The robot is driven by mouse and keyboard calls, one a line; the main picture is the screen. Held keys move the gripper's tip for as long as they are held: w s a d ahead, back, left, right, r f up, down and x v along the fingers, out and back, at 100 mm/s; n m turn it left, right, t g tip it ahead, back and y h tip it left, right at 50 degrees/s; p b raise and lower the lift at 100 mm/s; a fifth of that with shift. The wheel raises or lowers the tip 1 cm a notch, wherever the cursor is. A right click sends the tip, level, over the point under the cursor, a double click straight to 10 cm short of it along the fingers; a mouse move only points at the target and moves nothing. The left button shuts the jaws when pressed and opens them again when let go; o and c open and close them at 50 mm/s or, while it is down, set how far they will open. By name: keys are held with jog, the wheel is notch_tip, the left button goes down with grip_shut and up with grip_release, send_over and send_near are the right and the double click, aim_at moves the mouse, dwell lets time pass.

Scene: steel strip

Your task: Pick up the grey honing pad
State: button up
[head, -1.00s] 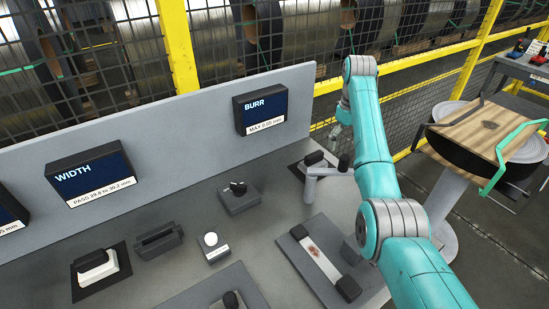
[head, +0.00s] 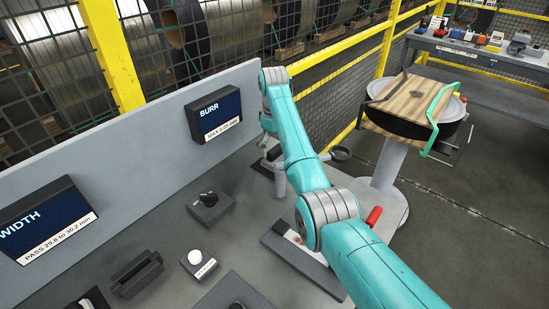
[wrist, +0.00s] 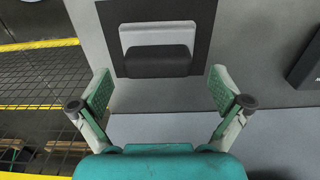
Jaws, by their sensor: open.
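In the wrist view a pad with a light grey body (wrist: 157,33) and a dark grey block (wrist: 157,62) along its near side lies on a black mat (wrist: 202,25). It looks like the grey honing pad. My gripper (wrist: 160,92) is open and empty, one green-lined finger on each side. The pad appears just beyond the fingertips, roughly centred between them; I see no contact. In the head view my arm hides the pad and most of my gripper, near the burr sign.
The BURR sign (head: 214,115) is on the grey back panel (head: 150,150). A dark knob block (head: 210,207) and a white-button block (head: 198,263) sit on the bench. A yellow mesh fence (head: 340,70) runs behind.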

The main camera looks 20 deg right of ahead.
aim_at(275, 156)
jog(key=f, duration=0.4)
jog(key=shift+s+d+f, duration=0.1)
jog(key=shift+d+f, duration=0.15)
jog(key=shift+f, duration=0.05)
jog(key=c, duration=0.9)
jog(key=shift+c, duration=0.2)
notch_tip(275, 156, up, 10)
jog(key=shift+r, duration=0.1)
